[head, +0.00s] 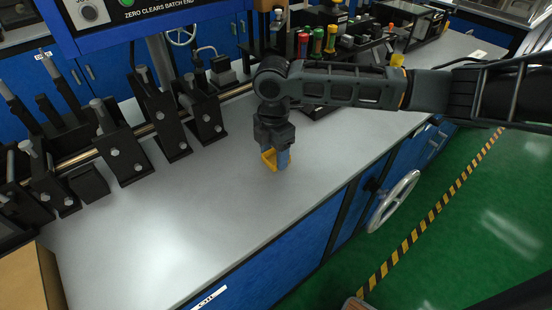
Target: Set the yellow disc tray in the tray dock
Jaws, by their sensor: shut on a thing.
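My gripper (277,163) points down over the grey bench top, left of the middle of the bench's front edge. Its fingers are shut on the yellow disc tray (267,157), which shows as a small yellow edge between and beside the fingers. Most of the tray is hidden by the gripper. I cannot tell whether the tray touches the bench or hangs just above it. I cannot pick out the tray dock with certainty; my arm covers part of the bench behind the gripper.
The grey bench top (190,210) is clear left of and in front of my gripper. A row of black brackets on a rod (150,128) stands along the back left. Red, yellow and green cylinders (317,42) stand behind my arm. A handwheel (394,202) juts from the bench front.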

